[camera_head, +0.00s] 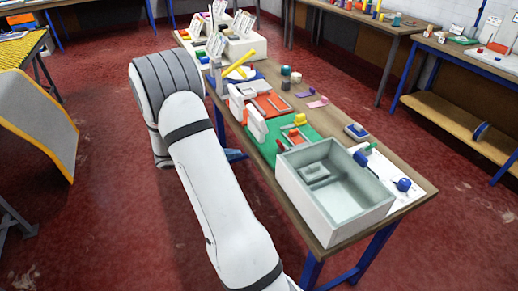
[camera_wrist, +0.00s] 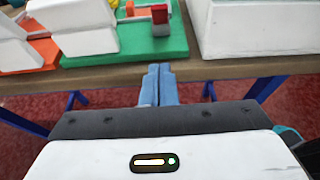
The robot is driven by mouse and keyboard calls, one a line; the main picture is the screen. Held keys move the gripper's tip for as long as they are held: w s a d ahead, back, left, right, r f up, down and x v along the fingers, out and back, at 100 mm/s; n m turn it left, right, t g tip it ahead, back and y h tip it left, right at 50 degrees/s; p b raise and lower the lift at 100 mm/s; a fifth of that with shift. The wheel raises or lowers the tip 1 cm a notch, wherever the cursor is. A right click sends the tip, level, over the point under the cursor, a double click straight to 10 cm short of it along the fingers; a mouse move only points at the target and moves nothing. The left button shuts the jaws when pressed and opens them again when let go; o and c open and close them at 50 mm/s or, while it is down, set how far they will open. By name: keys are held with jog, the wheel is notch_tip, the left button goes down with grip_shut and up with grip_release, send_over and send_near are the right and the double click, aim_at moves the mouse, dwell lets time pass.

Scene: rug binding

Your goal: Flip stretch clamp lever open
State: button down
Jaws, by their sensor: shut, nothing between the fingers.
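My gripper (camera_wrist: 158,72) is shut and empty in the wrist view. Its blue-grey fingertips are together in front of the table's near edge, below and apart from the items on top. A green board (camera_wrist: 112,48) carries a small upright red piece (camera_wrist: 160,20), which may be the clamp lever; whether it is open or closed I cannot tell. An orange part (camera_wrist: 131,8) is beside it. In the head view the green board (camera_head: 262,149) shows the red piece (camera_head: 281,146) at its near edge.
A large pale open bin (camera_head: 325,222) stands right of the green board; its wall (camera_wrist: 255,30) shows in the wrist view. White upright blocks (camera_head: 256,124) stand left, near an orange board (camera_head: 270,106). The wooden table (camera_head: 415,205) has blue legs. Red floor is open in front.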

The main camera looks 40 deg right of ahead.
jog(key=p, duration=0.1)
send_near(281, 147)
notch_tip(281, 147, down, 5)
jog(key=w+d, duration=0.1)
jog(key=d, duration=0.1)
jog(key=shift+s+d+r+p, duration=0.15)
jog(key=shift+d+r+p, duration=0.15)
jog(key=shift+d, duration=0.35)
jog(key=shift+s+d+r+p, duration=0.15)
jog(key=shift+d+r+p, duration=0.15)
jog(key=shift+d, duration=0.3)
jog(key=shift+s+d+r+p, duration=0.2)
jog(key=shift+d+r, duration=0.1)
jog(key=shift+d, duration=0.35)
